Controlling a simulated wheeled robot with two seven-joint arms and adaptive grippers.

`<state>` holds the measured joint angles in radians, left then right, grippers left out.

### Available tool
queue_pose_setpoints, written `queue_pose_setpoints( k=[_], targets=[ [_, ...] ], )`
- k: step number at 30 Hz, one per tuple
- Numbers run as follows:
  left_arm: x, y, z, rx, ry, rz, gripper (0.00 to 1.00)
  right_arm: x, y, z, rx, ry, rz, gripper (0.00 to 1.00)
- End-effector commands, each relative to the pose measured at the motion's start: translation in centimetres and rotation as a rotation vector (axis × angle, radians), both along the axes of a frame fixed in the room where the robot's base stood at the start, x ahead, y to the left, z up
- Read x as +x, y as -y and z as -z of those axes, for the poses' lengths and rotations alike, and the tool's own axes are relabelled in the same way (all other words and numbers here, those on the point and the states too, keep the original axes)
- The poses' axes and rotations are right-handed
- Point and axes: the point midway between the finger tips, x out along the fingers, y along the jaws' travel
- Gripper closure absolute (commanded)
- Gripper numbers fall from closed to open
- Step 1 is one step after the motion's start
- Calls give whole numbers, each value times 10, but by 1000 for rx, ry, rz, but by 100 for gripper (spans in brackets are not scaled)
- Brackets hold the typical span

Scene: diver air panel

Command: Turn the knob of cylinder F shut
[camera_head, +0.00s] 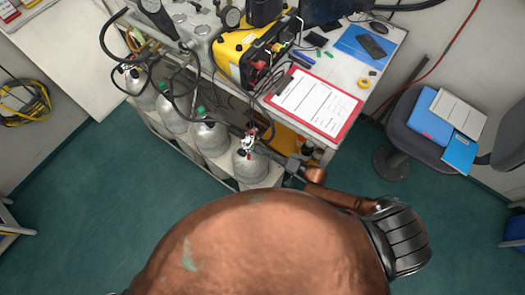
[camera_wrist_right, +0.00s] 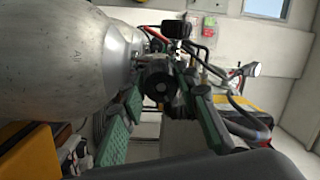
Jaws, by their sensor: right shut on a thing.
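A row of silver gas cylinders stands along the near side of the bench in the head view. The nearest cylinder (camera_head: 250,168) has a chrome valve (camera_head: 247,143) on top; I cannot read a letter on any of them, so I cannot tell which is F. My right gripper (camera_head: 268,151) reaches this valve from the right. In the right wrist view, the cylinder (camera_wrist_right: 50,55) fills the left side, and a round black knob (camera_wrist_right: 158,82) sits between the green-padded fingers of my right gripper (camera_wrist_right: 160,100), which is shut on it. My left gripper is not in view.
Other cylinders (camera_head: 210,135) stand close to the left, with black hoses above. The bench holds a yellow case (camera_head: 240,55) and a red clipboard (camera_head: 313,102). A chair (camera_head: 425,135) with blue folders stands right. Green floor is open in front.

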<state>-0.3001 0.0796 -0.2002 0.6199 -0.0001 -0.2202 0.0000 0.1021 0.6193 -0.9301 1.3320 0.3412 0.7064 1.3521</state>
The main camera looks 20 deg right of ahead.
Motion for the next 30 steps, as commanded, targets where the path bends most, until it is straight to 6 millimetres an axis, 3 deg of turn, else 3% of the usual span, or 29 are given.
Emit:
queue_pose_setpoints(
  k=[15,30],
  targets=[
    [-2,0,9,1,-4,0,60,-1,-1,2,278,-292,-1,95],
    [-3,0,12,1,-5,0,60,-2,-1,1,363,-379,-1,95]
  ],
)
